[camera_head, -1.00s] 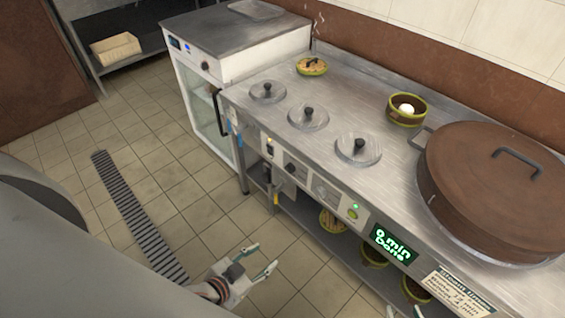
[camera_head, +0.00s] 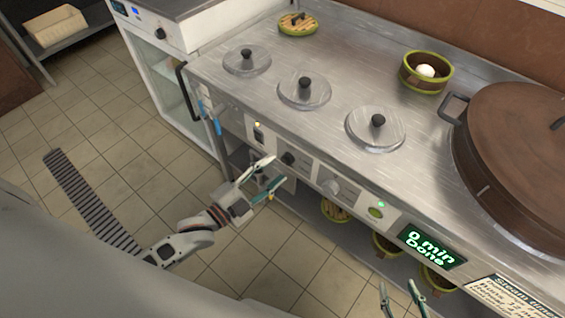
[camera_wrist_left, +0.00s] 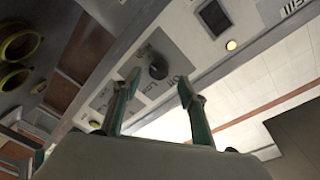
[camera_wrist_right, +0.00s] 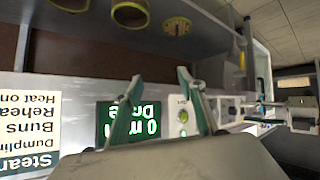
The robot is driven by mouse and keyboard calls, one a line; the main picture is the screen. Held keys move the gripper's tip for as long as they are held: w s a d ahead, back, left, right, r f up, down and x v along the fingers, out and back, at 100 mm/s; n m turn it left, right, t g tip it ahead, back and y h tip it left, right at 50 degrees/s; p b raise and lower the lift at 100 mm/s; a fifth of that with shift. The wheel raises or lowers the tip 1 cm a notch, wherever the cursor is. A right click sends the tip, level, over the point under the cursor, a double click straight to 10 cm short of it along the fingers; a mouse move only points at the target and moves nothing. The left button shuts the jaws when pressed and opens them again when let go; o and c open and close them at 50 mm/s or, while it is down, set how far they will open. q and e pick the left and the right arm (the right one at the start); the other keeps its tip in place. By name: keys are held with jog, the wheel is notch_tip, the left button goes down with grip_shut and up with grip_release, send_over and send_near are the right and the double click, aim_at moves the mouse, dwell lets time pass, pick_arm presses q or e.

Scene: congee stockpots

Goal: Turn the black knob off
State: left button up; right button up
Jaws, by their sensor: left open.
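The black knob (camera_head: 288,158) is on the front panel of the steel counter, left of a grey knob (camera_head: 329,187). It also shows in the left wrist view (camera_wrist_left: 158,69), seen between the two fingertips and beyond them. My left gripper (camera_head: 269,173) is open and empty, just in front of the panel and to the left of the knob in the head view; it looks apart from it. My right gripper (camera_head: 399,291) is at the bottom of the head view, in front of the counter. Its two fingers stand apart with nothing between them in the right wrist view (camera_wrist_right: 157,92).
Several lidded wells (camera_head: 304,92) sit in the countertop. A large brown lidded pot (camera_head: 520,150) stands at the right, near a bowl (camera_head: 427,72) with a white bun. A green display (camera_head: 432,247) reads "0 min Done". Bowls stand on the shelf below.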

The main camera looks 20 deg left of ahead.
aim_at(285, 162)
pick_arm(q)
jog(key=x, duration=0.3)
jog(key=shift+w+d+f, duration=0.1)
jog(key=shift+w+d, duration=0.2)
jog(key=shift+w, duration=0.15)
jog(key=c, duration=1.1)
